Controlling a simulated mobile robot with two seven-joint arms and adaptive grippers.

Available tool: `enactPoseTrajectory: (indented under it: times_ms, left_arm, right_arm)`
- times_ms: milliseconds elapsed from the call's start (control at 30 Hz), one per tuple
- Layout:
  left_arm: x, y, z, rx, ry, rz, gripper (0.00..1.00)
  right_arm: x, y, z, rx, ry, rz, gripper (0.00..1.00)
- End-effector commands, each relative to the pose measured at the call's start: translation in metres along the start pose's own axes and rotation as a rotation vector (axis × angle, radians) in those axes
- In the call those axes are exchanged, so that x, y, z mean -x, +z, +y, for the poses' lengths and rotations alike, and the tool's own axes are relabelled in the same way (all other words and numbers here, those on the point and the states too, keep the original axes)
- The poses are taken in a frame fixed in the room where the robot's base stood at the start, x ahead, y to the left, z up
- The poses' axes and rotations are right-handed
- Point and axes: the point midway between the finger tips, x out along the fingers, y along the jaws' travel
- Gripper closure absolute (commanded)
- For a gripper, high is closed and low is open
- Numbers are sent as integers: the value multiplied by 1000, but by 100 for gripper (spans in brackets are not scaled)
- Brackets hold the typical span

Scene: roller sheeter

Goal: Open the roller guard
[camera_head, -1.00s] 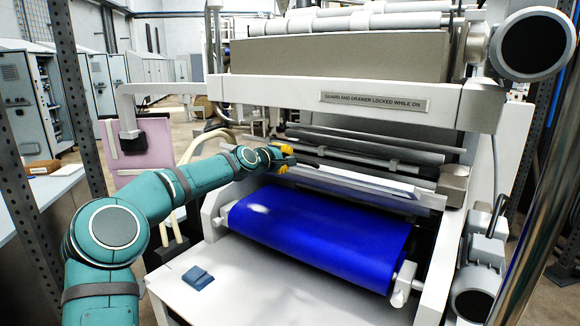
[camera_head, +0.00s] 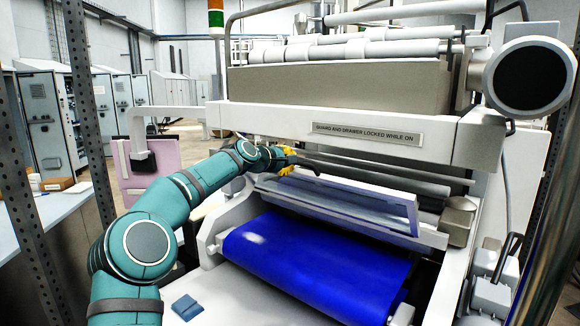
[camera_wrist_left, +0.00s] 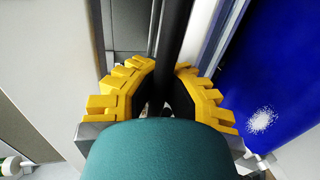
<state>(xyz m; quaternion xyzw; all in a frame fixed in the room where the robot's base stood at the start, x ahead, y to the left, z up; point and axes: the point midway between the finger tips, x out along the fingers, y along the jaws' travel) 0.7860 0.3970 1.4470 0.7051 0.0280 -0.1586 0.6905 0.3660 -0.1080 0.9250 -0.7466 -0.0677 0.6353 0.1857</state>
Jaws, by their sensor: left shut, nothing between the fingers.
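The roller guard (camera_head: 338,203), a white-framed panel with a greyish window, stands tilted up across the front of the rollers above the blue sheet. My left gripper (camera_head: 290,162), with yellow fingers, is at the guard's upper left end and is shut. In the left wrist view the gripper (camera_wrist_left: 168,75) has a dark bar (camera_wrist_left: 174,30) running just beyond and between its finger tips; I cannot tell whether they touch it. The guard's pale edge lies right of the fingers there. My right gripper is not in view.
The blue sheet (camera_head: 310,262) lies below the guard. A white crossbeam with a warning label (camera_head: 366,135) spans above the gripper. A beige block (camera_head: 457,221) stands at the guard's right end. A small blue object (camera_head: 187,307) lies on the white front table (camera_head: 235,300).

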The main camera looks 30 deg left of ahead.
Motion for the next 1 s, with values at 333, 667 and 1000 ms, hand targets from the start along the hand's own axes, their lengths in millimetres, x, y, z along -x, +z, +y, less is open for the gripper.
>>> enactPoseTrajectory:
  times_ms: [333,667,1000]
  left_arm:
    - [1,-1,20,-6,-56,12,100]
    - [2,-1,23,-6,-65,16,100]
    - [1,-1,22,-6,-66,14,57]
  right_arm:
    - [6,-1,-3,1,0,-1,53]
    - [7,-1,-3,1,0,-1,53]
    - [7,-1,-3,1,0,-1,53]
